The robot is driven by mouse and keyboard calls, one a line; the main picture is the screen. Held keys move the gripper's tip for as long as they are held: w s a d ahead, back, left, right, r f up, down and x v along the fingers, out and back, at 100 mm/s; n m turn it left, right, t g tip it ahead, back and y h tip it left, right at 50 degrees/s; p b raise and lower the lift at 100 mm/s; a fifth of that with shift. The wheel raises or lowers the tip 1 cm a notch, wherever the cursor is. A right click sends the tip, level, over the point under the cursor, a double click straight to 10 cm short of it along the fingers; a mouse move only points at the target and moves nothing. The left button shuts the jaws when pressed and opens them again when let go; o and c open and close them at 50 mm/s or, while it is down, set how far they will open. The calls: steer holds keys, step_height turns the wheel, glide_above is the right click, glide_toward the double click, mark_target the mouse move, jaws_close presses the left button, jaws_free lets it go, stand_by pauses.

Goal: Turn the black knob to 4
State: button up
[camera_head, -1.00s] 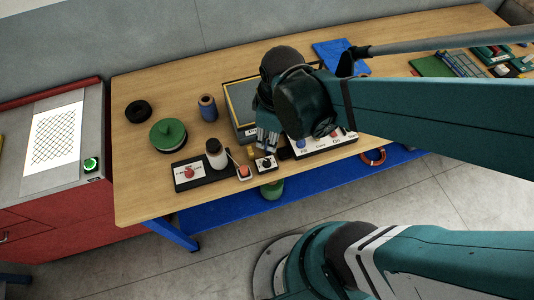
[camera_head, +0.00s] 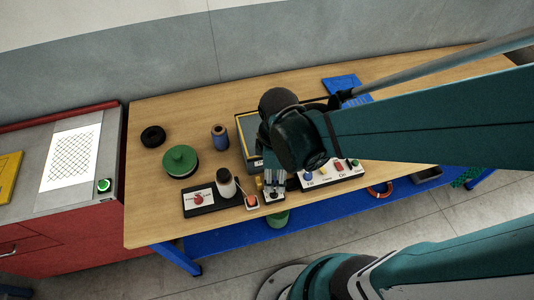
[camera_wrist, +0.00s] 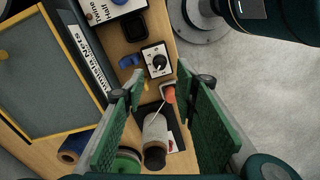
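The black knob (camera_wrist: 159,60) sits on a small white dial box (camera_wrist: 157,71) with markings around it, too small to read surely. In the head view, the dial box (camera_head: 273,199) stands near the table's front edge, with the knob partly hidden by my gripper (camera_head: 273,181). In the wrist view, my gripper (camera_wrist: 160,80) is open, its green pads wide apart with nothing held between them. The knob appears beyond the fingertips, near the middle of the gap; no contact shows.
A green round object (camera_head: 180,160) and a blue spool (camera_head: 220,137) stand farther left.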

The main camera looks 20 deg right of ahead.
mark_target(274, 194)
steer(key=shift+f, duration=0.2)
steer(key=shift+f+b, duration=0.95)
steer(key=shift+f, duration=2.7)
steer(key=c, duration=0.9)
